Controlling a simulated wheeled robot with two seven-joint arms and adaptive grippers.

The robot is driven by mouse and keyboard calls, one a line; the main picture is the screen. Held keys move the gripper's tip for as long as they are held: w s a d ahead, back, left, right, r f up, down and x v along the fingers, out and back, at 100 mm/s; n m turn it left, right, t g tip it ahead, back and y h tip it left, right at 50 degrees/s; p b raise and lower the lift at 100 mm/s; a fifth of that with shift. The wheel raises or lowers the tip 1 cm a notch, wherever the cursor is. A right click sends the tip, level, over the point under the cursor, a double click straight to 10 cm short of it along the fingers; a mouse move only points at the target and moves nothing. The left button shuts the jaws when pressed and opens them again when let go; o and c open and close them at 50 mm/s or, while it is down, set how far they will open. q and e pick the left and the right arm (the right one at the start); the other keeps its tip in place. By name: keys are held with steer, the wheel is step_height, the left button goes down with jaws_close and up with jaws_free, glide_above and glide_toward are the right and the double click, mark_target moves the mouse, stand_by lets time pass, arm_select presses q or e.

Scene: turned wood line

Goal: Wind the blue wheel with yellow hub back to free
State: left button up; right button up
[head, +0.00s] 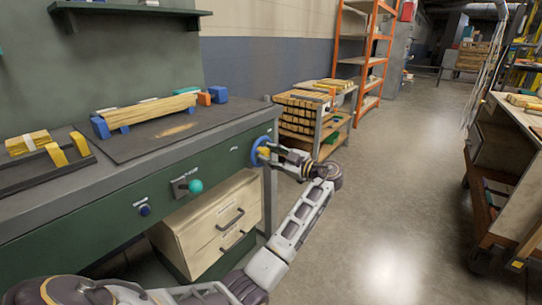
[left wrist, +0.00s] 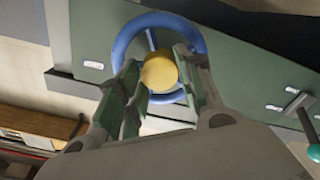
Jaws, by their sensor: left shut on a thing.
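The blue wheel (head: 259,151) with a yellow hub is mounted on the green front panel of the bench, near its right end. In the left wrist view the blue rim (left wrist: 133,28) shows as a ring around the round yellow hub (left wrist: 160,72). My left gripper (head: 272,153) reaches the wheel from the right side. Its fingers stand on both sides of the hub and are shut on it. The fingers and arm hide part of the wheel in the head view. My right gripper is not in view.
A lever with a teal knob (head: 195,186) and a dark blue button (head: 144,210) sit on the same panel. A drawer cabinet (head: 212,222) stands below. Wood strips (head: 150,112) lie on the bench top. The floor to the right is open.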

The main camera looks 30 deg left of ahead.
arm_select(q)
steer(key=shift+f+n, duration=0.15)
steer(key=shift+n, duration=0.35)
steer(key=shift+o, duration=0.2)
steer(key=shift+c, duration=0.2)
steer(key=o, duration=1)
steer(key=shift+o, duration=0.2)
steer(key=d, duration=1.2)
steer(key=shift+s, duration=0.45)
